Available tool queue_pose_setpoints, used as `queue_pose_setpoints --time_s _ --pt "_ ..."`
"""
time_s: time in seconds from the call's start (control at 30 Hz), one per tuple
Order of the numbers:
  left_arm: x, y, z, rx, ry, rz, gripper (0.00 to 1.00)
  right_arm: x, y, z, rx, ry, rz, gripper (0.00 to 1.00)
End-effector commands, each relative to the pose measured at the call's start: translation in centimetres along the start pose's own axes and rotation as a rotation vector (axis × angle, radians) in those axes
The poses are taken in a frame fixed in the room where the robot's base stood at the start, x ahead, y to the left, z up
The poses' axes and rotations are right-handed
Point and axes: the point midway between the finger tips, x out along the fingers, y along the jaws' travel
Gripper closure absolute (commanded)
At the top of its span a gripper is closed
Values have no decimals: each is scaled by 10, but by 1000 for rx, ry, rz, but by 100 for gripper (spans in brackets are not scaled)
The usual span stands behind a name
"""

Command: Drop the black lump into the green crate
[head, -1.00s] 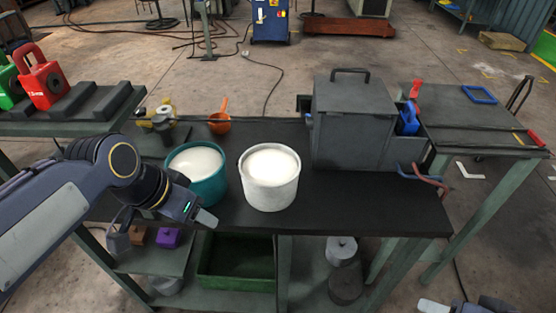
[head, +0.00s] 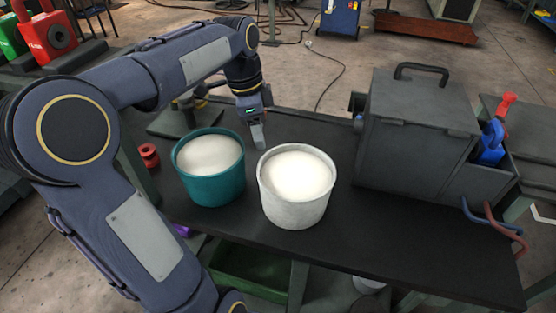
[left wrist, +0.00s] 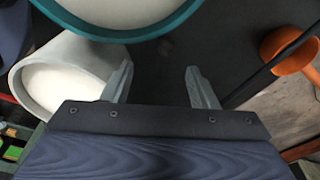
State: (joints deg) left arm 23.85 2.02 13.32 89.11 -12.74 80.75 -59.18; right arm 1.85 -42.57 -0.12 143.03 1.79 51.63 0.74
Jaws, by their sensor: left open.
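The green crate (head: 250,272) sits on the low shelf under the dark bench, partly hidden by the bench top and my left arm. My left gripper (head: 258,135) is behind the teal and white pots, pointing down over the back of the bench. In the left wrist view my left gripper (left wrist: 159,75) has its fingers spread, with nothing held and only dark surface between them. My right gripper is not in view.
A teal pot (head: 210,190) and a white pot (head: 296,208), both with pale contents, stand on the bench (head: 400,245). A grey lidded box (head: 415,140) stands at right. An orange ladle (left wrist: 288,50) shows in the left wrist view. A red spool (head: 148,155) lies left.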

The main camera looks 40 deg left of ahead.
Motion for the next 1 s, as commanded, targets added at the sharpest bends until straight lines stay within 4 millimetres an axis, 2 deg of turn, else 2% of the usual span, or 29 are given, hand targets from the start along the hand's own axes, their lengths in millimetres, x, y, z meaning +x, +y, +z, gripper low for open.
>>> queue_pose_setpoints --time_s 0.07,0.37,0.7,1.0 --pt "9 -2 1 8 -2 3 47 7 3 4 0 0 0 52" --pt "36 -2 2 13 -4 6 47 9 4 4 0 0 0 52" --pt "81 1 5 12 -5 6 47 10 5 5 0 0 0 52" --pt "86 1 4 12 -3 4 47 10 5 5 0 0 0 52"
